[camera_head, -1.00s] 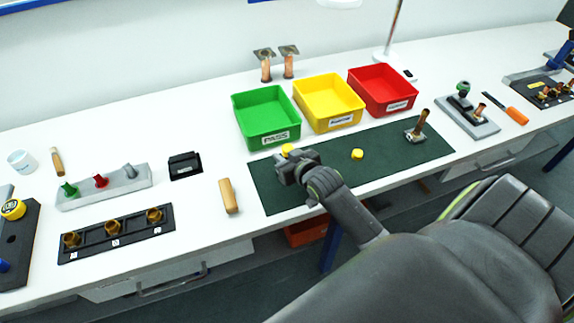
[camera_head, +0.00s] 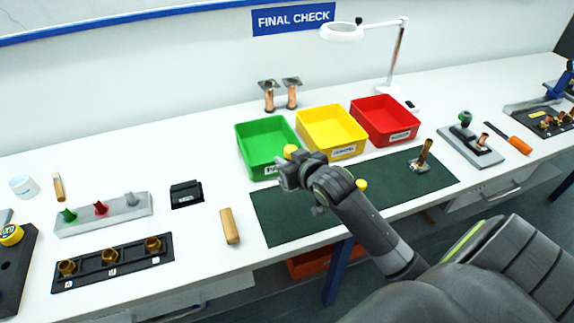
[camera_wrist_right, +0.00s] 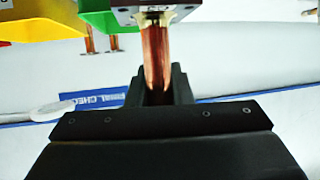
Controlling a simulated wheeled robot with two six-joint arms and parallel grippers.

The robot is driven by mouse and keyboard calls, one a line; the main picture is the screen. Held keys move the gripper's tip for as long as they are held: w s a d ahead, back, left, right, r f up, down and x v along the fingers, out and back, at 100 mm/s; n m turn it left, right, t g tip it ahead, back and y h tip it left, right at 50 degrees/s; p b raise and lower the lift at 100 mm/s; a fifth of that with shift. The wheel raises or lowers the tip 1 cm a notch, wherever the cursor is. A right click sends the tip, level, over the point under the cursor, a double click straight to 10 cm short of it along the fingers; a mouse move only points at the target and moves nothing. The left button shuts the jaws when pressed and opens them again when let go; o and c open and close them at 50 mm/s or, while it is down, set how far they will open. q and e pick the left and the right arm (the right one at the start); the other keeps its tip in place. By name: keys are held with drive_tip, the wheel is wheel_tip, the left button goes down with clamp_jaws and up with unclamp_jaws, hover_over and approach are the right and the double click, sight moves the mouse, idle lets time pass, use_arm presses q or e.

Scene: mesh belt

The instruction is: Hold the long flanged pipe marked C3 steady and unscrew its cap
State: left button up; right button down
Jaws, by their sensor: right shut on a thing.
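My right gripper (camera_head: 288,172) is shut on a copper flanged pipe (camera_wrist_right: 156,60) and holds it over the left part of the green mat (camera_head: 272,222). In the right wrist view the pipe's metal flange shows at the top edge, and its other end runs in between the black jaws. A yellow cap (camera_head: 290,151) shows just above the jaws in the head view; its join to the pipe is hidden. A second yellow cap (camera_head: 361,184) lies on the mat, beside my right arm. My left gripper is out of view.
Green (camera_head: 243,160), yellow (camera_head: 304,143) and red (camera_head: 362,130) bins stand behind the mat. Another flanged copper pipe (camera_head: 425,152) stands at the mat's right end. A wooden block (camera_head: 230,226) and a black slotted holder (camera_head: 85,276) lie to the left.

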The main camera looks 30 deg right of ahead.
drive_tip(key=c, duration=1.9)
unclamp_jaws()
clamp_jaws()
drive_tip(key=shift+a, duration=0.1)
drive_tip(key=shift+s+a+f, duration=0.1)
drive_tip(key=shift+s+a, duration=0.1)
drive_tip(key=shift+a, duration=0.05)
drive_tip(key=s+a+n+g+y+b, duration=0.1)
drive_tip(key=s+a+n+y+b, duration=0.4)
drive_tip(key=s+a, duration=0.7)
drive_tip(key=shift+a+r+n+g+y, duration=0.3)
drive_tip(key=shift+n+y, duration=0.3)
drive_tip(key=shift+y, duration=0.4)
